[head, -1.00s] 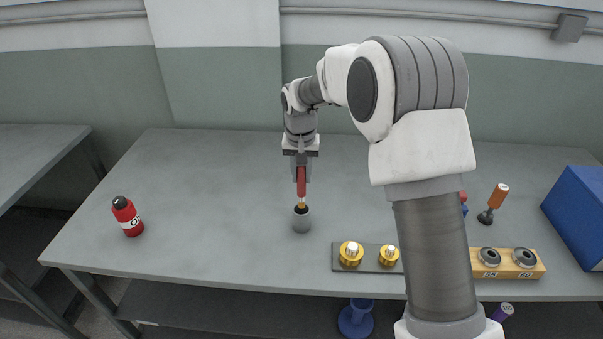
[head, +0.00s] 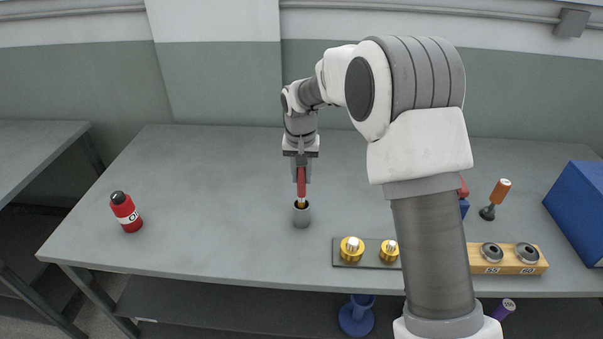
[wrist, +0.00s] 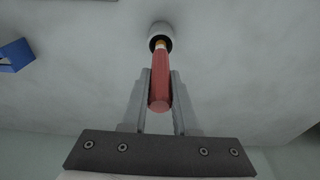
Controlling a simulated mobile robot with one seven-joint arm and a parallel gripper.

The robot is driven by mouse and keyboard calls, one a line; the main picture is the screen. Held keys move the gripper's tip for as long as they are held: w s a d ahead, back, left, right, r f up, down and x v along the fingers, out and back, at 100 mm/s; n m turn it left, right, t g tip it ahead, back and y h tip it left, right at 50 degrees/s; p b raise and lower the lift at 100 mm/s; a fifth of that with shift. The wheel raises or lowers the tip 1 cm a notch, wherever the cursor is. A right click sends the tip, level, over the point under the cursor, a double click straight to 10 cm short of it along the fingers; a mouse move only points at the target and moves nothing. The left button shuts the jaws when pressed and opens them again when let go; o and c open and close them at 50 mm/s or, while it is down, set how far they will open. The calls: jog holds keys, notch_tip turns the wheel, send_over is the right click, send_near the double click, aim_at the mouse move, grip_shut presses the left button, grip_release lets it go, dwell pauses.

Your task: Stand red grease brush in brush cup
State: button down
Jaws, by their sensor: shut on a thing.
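The red grease brush (head: 301,181) is upright, held by its red handle in my gripper (head: 301,176). The brush also shows in the wrist view (wrist: 160,85), where my gripper (wrist: 160,90) has its two fingers closed on either side of the handle. The grey brush cup (head: 301,217) stands on the table directly below. The brush's lower end reaches the cup's mouth and its tip is hidden inside. The cup also shows in the wrist view (wrist: 160,31) around the brush's end. I cannot tell whether the brush touches the cup's bottom.
A red bottle (head: 126,212) stands at the left of the table (head: 210,240). A dark plate with brass pieces (head: 366,263), a wooden block with grey rings (head: 509,269), an orange-handled tool (head: 497,197) and a blue box (head: 580,210) lie to the right. Table space left of the cup is clear.

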aim_at(301, 188)
jog(key=shift+f+b, duration=1.55)
jog(key=shift+f, duration=0.95)
jog(key=c, duration=0.6)
grip_release()
jog(key=shift+r, duration=0.1)
